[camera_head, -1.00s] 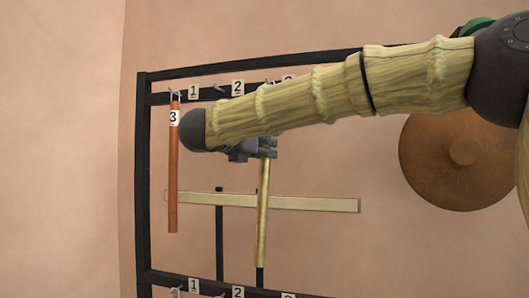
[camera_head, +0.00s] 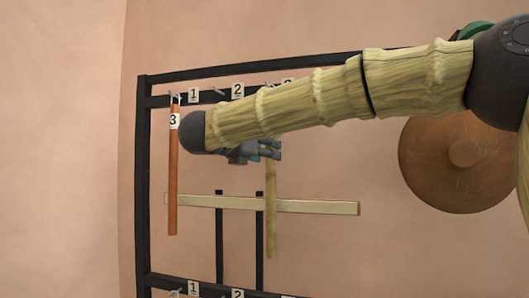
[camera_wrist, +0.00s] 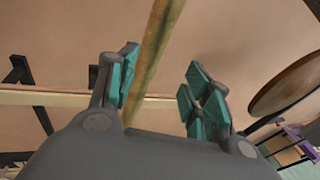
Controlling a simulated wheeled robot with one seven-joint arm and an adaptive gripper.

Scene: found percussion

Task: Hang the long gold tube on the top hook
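The long gold tube (camera_head: 270,210) is upright in the head view, below the top rail (camera_head: 160,100). Its upper end is hidden behind my arm, so I cannot tell whether it hangs on a hook. My gripper (camera_head: 275,150) is at the tube's upper part. In the wrist view the gripper (camera_wrist: 160,90) has its fingers spread, and the tube (camera_wrist: 157,40) passes between them, close to the left finger. Whether it touches that finger is unclear. The top hooks (camera_head: 217,91) carry labels 1 and 2; a third label is mostly covered by my arm.
A copper-red tube (camera_head: 173,180) labelled 3 hangs at the left hook of the top rail. Dark posts (camera_head: 219,235) stand below. A lower rail (camera_head: 160,277) has numbered hooks. A bronze gong (camera_head: 430,165) is at right.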

